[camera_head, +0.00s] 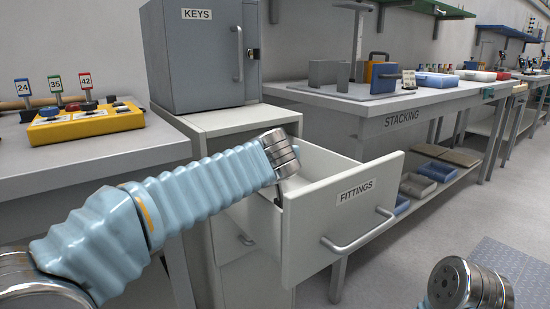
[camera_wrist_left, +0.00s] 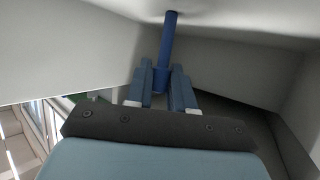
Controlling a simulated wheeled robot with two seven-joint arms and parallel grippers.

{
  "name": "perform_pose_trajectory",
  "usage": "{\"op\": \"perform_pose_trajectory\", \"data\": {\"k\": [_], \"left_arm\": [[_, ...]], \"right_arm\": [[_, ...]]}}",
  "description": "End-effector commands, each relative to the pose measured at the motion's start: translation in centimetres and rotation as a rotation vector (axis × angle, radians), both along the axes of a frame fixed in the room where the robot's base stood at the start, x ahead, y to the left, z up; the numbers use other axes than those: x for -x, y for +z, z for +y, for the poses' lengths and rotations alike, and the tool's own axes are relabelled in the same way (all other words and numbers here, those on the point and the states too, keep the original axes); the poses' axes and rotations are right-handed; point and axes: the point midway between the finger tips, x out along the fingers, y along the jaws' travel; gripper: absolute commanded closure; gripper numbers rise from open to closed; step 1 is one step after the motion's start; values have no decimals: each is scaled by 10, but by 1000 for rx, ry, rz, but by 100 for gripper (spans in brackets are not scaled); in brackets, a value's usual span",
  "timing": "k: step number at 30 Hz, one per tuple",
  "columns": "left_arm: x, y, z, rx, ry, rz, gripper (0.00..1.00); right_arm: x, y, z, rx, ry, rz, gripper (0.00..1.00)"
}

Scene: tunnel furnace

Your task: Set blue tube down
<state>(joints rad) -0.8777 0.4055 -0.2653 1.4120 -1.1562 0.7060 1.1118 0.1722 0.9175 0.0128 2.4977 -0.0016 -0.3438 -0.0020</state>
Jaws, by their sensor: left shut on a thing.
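The tube and most of the left gripper are hidden there. Of my right arm only a wrist part shows at bottom right; its gripper is out of frame.
A grey KEYS cabinet (camera_head: 200,55) stands on the drawer unit. The STACKING bench (camera_head: 425,112) is right behind the drawer. A yellow box with numbered tags (camera_head: 86,123) sits on the left bench. Drawer walls (camera_wrist_left: 60,55) enclose the gripper.

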Motion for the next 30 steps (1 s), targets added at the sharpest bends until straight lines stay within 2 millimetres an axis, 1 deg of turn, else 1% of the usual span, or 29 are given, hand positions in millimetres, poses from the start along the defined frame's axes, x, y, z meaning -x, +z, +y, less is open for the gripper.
{"op": "perform_pose_trajectory", "data": {"k": [6,7,12,22,26,30], "left_arm": [[0,-2,0,1,0,0,100],[0,-2,0,1,0,0,76],[0,-1,0,1,0,0,52],[2,2,0,0,-1,0,52],[20,8,0,3,-3,-2,52],[44,18,0,2,-3,-1,52]], "right_arm": [[0,-2,0,0,0,-1,62],[0,-3,0,0,0,-1,62],[0,-1,0,0,0,-1,62],[0,1,0,0,0,-1,62],[0,-4,0,0,0,-1,62],[0,-7,0,0,-1,-2,62]]}}
